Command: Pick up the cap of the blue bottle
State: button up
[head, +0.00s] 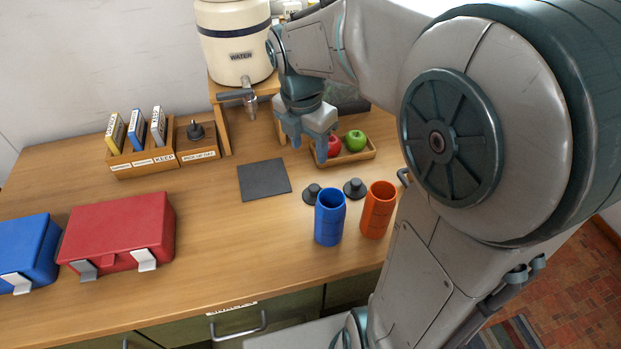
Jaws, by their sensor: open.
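The blue bottle (329,222) stands upright and open-topped on the wooden counter, right of the middle. A dark grey cap (311,194) with a raised knob lies just behind it, partly hidden by the bottle's rim. A second, similar dark cap (355,188) lies to the right, behind the orange bottle (377,212). The caps are alike in colour; the first is nearest the blue bottle. My gripper (309,148) points down, open and empty, above the counter behind the caps and in front of the fruit tray. It appears apart from both caps.
A wooden tray (362,156) holds a red and a green apple, partly behind my gripper. A dark square mat (264,194) lies left of the caps. A water dispenser (235,45) stands behind. Red (118,230) and blue (25,250) cases sit left. The centre-front counter is clear.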

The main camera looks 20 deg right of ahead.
send_over(314, 187)
jog(key=f, duration=0.7)
jog(key=shift+s+a+f, duration=0.15)
jog(key=shift+s+a, duration=0.05)
jog(key=shift+s, duration=0.1)
jog(key=shift+w+d+f, duration=0.1)
jog(key=shift+f, duration=1.4)
jog(key=shift+w+f, duration=0.1)
jog(key=shift+f, duration=1.4)
jog(key=c, duration=1.1)
